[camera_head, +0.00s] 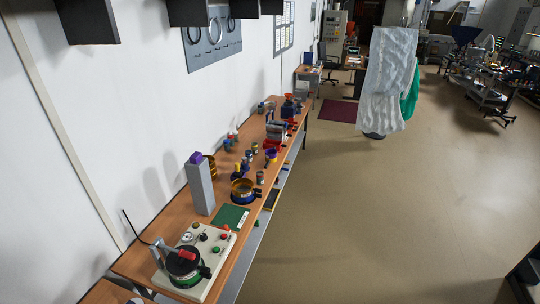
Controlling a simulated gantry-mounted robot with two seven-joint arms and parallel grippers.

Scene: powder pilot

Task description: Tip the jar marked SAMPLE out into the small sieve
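Neither of my grippers is in view. A round, shallow, brass-rimmed vessel that looks like a sieve (243,187) stands on the long wooden bench, beyond a green mat. A second brass-coloured round piece (210,166) stands behind it near the wall, partly hidden by a grey column. I cannot tell which is the small sieve. Several small jars stand along the bench, among them a small jar (260,177) right of the sieve and another jar (254,147) farther back. No label is readable, so I cannot tell which jar is marked SAMPLE.
The bench (176,213) runs along the white wall. A white control box (202,249) with a round black-and-green device stands at its near end. A grey column (201,187) and green mat (231,217) lie beyond. Red and blue items crowd the far end. Open floor (370,220) lies right.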

